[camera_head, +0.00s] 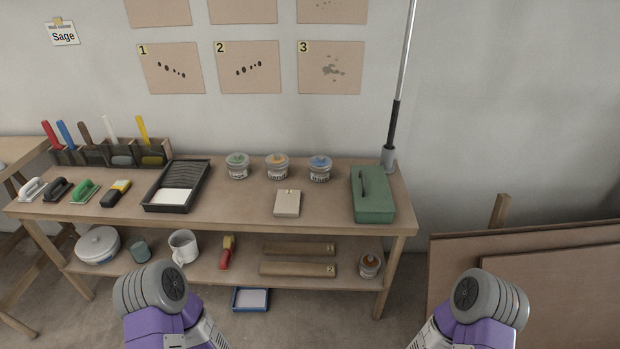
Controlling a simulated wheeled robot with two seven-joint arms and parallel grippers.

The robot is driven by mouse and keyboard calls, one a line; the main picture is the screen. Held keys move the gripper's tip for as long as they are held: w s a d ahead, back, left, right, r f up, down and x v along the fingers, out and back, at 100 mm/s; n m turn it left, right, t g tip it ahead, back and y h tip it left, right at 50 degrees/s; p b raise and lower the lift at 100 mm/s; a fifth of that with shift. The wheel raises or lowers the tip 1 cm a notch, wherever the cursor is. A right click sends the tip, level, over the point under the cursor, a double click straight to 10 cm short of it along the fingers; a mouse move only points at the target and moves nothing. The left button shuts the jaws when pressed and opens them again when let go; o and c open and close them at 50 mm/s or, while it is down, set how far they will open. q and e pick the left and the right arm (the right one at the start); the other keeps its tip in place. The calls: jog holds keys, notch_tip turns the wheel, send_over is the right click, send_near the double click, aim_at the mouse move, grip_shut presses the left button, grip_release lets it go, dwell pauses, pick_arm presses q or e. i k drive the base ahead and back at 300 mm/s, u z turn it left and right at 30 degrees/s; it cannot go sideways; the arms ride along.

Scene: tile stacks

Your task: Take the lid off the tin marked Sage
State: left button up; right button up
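Three small lidded tins stand in a row at the back of the workbench top. One has a green patch on its lid (238,160), one a yellow-orange patch (277,160), and one a blue patch (320,162). Another tin (369,265) with an orange-brown top sits on the lower shelf. The tin labels are too small to read, so I cannot tell which is marked Sage. A wall note (63,34) reads Sage. Only links of my two arms show at the bottom; neither gripper is in view.
On the bench (235,210) are a paint tray (178,185), a square pale block (287,203), a green box (372,195), and brushes and floats at left. A pole (398,110) stands behind the right end. The bench front between tray and block is clear.

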aim_at(235, 159)
jog(key=u, duration=1)
jog(key=i, duration=1.35)
jog(key=z, duration=0.45)
